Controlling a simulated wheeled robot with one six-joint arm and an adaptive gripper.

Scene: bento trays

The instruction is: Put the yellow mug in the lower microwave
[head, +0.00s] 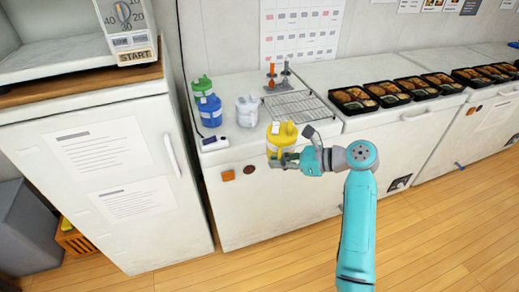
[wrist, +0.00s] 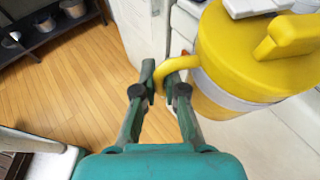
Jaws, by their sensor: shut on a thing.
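The yellow mug (head: 281,137) is upright at the front edge of the white counter in the head view. I cannot tell whether its base touches anything. My gripper (head: 287,157) is shut on the mug's handle. In the wrist view, the fingers of my gripper (wrist: 162,78) close on the yellow loop at the left side of the yellow mug (wrist: 240,65). A microwave (head: 126,40) with a dial and a START button shows in part at the top left, on a wooden board. Its upper part is cut off, and I see no second microwave.
A green mug (head: 201,86), a blue mug (head: 209,110) and a white mug (head: 247,110) stand on the counter (head: 225,150). A wire rack (head: 298,106) and several bento trays (head: 353,100) are to the right. A white cabinet (head: 110,160) stands under the microwave. The floor in front is clear.

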